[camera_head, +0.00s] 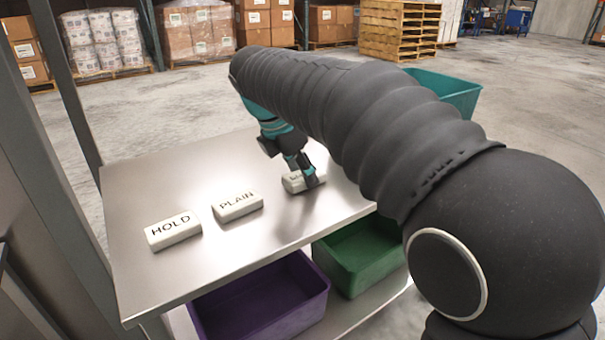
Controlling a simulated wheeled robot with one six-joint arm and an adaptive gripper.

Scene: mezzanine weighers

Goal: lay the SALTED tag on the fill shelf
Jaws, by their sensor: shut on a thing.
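My gripper (304,170) reaches down to the right part of a metal shelf (160,275). It is shut on a white tag (294,183) at the shelf surface. The fingers cover most of this tag's lettering, so I cannot read the whole word. I cannot tell whether the tag touches the shelf. To its left, a white tag reading PLAIN (237,206) lies on the shelf. Farther left lies a white tag reading HOLD (173,230).
Below the shelf are a purple bin (262,305) and a green bin (362,255). A teal bin (447,88) stands behind my arm. A metal post (65,85) rises at the left. Pallets of boxes (195,28) stand far back. The shelf's back left is bare.

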